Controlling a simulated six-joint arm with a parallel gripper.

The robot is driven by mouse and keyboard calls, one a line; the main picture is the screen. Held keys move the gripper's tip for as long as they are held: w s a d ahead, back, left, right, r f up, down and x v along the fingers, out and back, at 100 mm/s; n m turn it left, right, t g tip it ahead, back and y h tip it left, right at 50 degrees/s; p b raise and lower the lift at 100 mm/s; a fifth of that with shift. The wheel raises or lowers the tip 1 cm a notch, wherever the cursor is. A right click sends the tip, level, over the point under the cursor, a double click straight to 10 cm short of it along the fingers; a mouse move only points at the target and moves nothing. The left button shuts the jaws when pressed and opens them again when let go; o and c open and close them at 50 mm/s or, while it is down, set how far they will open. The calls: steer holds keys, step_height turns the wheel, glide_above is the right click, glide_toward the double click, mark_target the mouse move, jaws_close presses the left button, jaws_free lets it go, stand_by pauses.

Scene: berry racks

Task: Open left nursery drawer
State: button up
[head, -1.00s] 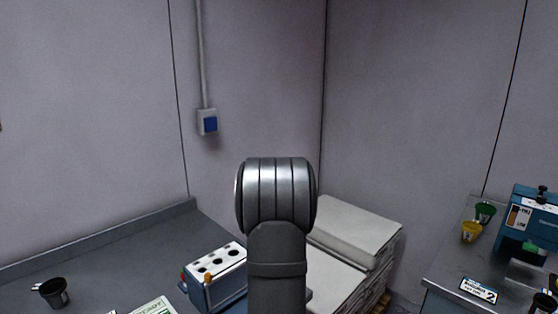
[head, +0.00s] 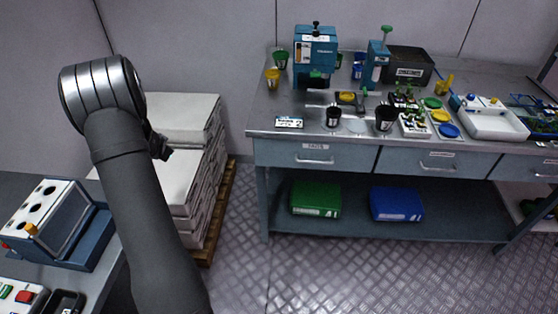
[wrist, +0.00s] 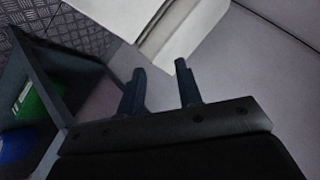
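The left drawer (head: 290,155) is the grey-blue front at the left end of the bench, with a small white label and a metal bar handle (head: 315,161). It looks shut, flush with the drawer to its right. My gripper is mostly hidden behind my own arm in the head view; only a dark part shows left of the bench. In the wrist view my gripper (wrist: 160,68) has its two fingers apart with nothing between them. It is apart from the drawer handle, which I cannot make out in the wrist view.
The bench top (head: 275,116) carries blue machines, cups and trays. A green box (head: 316,198) and a blue box (head: 397,204) lie on the lower shelf. White stacked sacks (head: 186,118) on a pallet stand left of the bench. The metal floor before the drawers is clear.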

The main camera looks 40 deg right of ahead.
steer(key=s+d+f+m+h, duration=0.4)
steer(key=s+d+m, duration=0.15)
steer(key=d, duration=0.45)
steer(key=m+g+h, duration=0.9)
steer(key=m+g, duration=0.1)
steer(key=m, duration=0.6)
glide_toward(314, 162)
steer(key=shift+n, duration=0.35)
steer(key=d, duration=0.3)
steer(key=d+f, duration=0.1)
steer(key=d, duration=0.2)
steer(key=d+f, duration=0.1)
steer(key=d, duration=0.3)
jaws_close()
